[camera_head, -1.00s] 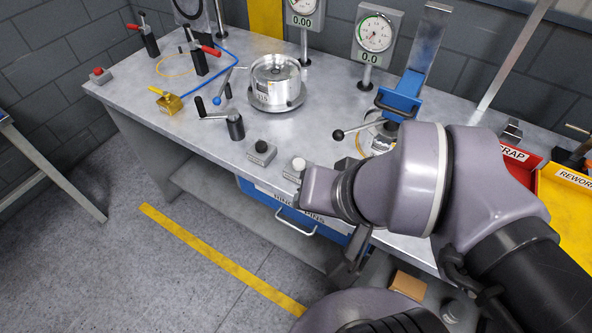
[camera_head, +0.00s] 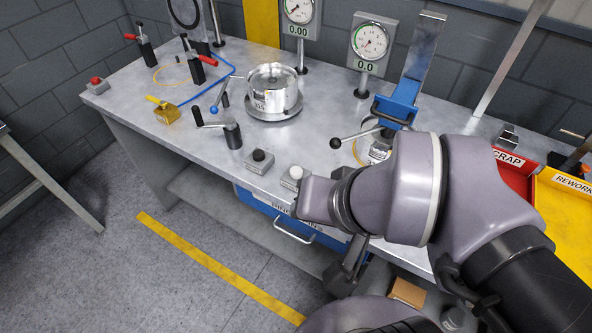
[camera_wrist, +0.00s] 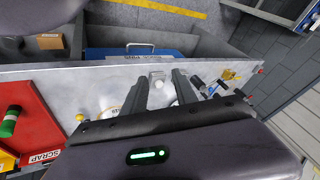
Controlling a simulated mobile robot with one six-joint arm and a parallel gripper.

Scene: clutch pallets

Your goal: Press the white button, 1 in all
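The white button (camera_head: 296,172) sits on a small grey box at the front edge of the bench, just left of my arm. In the wrist view the white button (camera_wrist: 158,83) shows between the two dark fingers of my gripper (camera_wrist: 160,88). The fingers are apart with nothing held between them. How far their tips are from the button is hard to tell. In the head view my arm links hide most of the gripper.
A black button (camera_head: 259,156) on a similar box stands just left of the white one. A crank handle (camera_head: 231,133), a round metal fixture (camera_head: 274,93) and a blue lever clamp (camera_head: 398,101) stand behind. Red (camera_head: 513,172) and yellow (camera_head: 568,205) bins are at the right.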

